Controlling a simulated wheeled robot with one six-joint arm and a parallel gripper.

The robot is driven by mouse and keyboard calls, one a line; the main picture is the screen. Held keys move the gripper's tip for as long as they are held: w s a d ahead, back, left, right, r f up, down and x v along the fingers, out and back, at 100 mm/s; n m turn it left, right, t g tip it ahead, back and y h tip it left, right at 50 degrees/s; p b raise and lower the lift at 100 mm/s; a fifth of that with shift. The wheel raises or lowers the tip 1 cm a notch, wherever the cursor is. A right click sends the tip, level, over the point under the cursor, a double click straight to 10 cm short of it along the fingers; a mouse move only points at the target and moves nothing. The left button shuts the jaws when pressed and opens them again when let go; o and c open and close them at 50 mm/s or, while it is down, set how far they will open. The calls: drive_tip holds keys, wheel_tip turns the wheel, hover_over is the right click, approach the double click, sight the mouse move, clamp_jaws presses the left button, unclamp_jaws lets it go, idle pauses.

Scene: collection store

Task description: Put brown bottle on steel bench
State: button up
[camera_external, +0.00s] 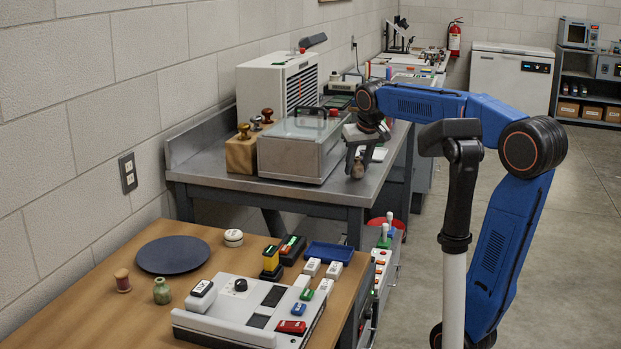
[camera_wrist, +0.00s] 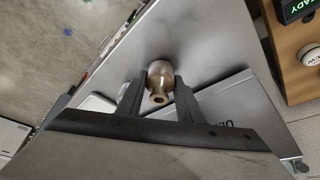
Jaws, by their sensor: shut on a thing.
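The brown bottle (camera_external: 357,171) is small, round-bodied and grey-brown, and hangs in my gripper (camera_external: 357,157) by the front right part of the steel bench (camera_external: 225,182). In the wrist view my gripper (camera_wrist: 159,86) is shut with one dark finger on each side of the bottle (camera_wrist: 160,72), its narrow mouth facing the camera. The bench's grey top (camera_wrist: 205,42) lies behind the bottle there. I cannot tell whether the bottle's base touches the bench or is slightly above it.
A clear-lidded metal case (camera_external: 300,158) stands just left of my gripper. A wooden block with stamps (camera_external: 241,155) and a white vented machine (camera_external: 275,88) are further left and back. The near wooden table (camera_external: 85,320) holds a green bottle (camera_external: 162,291) and a control box (camera_external: 225,318).

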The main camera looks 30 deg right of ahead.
drive_tip(key=shift+f, duration=0.15)
drive_tip(key=o, duration=1.1)
drive_tip(key=shift+o, duration=0.2)
drive_tip(key=v, duration=1.2)
drive_tip(key=s+d+f, duration=0.3)
drive_tip(key=s+f, duration=0.8)
drive_tip(key=f, duration=0.3)
drive_tip(key=s+d+f+n, duration=0.1)
drive_tip(key=s+d+f, duration=0.2)
drive_tip(key=s+f, duration=0.8)
wheel_tip(320, 180, down, 4)
drive_tip(key=shift+r+y, duration=0.1)
drive_tip(key=shift+y, duration=0.2)
drive_tip(key=shift+d, duration=0.1)
